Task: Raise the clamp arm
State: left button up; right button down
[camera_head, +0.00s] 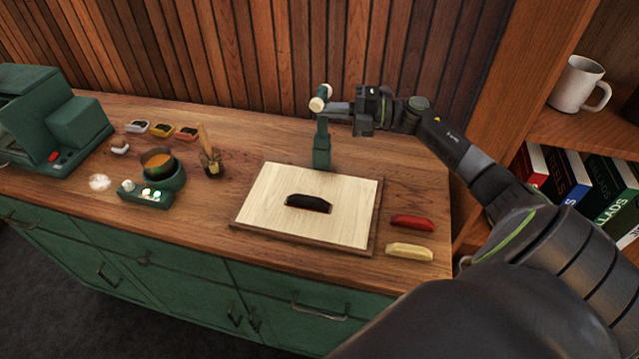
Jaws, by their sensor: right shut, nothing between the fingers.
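The green clamp (322,148) stands upright at the back edge of the pale wooden board (262,215). Two round cream knobs (317,104) show at its top; the clamp arm's exact angle is hard to tell from here. My right gripper (336,108) is at the clamp's top, reaching in from the right, just right of the knobs. Its fingers are shut with nothing between them. I cannot tell whether they touch the clamp. A dark, curved-top piece (308,203) lies on the board. My left gripper is not in view.
A red piece (412,222) and a cream piece (409,252) lie right of the board. A glue pot on a heater (159,178), a brush jar (211,162), small trays (161,130) and a green machine (60,120) stand left. A bookshelf (570,128) rises at right.

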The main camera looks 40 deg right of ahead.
jog(key=shift+w+d+r, duration=0.1)
jog(key=shift+w+d, duration=0.1)
jog(key=shift+d, duration=0.1)
jog(key=shift+r, duration=0.1)
dwell(0.3)
